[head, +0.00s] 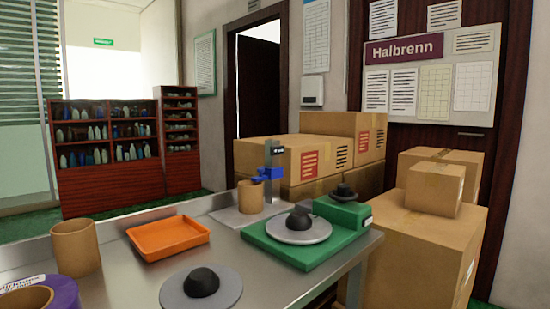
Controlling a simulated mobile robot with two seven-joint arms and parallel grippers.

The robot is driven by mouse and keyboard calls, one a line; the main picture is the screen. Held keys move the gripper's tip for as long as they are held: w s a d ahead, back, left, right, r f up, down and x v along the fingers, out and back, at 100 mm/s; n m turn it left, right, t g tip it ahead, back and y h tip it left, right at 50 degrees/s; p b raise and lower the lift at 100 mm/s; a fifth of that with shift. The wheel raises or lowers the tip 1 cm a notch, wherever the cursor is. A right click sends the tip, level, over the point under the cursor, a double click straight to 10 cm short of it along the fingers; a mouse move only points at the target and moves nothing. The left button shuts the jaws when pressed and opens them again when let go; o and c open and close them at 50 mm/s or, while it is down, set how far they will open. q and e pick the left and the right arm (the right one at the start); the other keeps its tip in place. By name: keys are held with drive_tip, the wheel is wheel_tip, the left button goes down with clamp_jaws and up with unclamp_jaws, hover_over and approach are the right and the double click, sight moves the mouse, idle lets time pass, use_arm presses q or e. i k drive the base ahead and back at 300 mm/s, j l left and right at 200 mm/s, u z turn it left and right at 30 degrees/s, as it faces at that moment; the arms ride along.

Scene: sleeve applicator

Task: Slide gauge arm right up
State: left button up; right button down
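A height gauge stands on the far part of the metal table. It has a grey upright post (273,158) with a dark top and a flat pale base plate (232,216). A blue gauge arm (268,174) sits on the post, below its top, and reaches out to the left. A tan cardboard sleeve (251,196) stands upright on the base plate under the blue arm. I cannot tell whether the arm touches the sleeve's rim. Neither of my grippers is in view.
An orange tray (168,250), a tan sleeve (75,248) and a purple roll (62,292) are at left. A grey disc with a black knob (202,283) lies in front. A green device (342,212) with a round plate is at right. Boxes (307,158) stand behind.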

sight(266, 173)
drive_tip(key=i+l+z, duration=0.2)
drive_tip(key=i+l, duration=0.25)
drive_tip(key=i+l+z, duration=0.2)
drive_tip(key=i+l, duration=0.2)
drive_tip(key=i, duration=0.15)
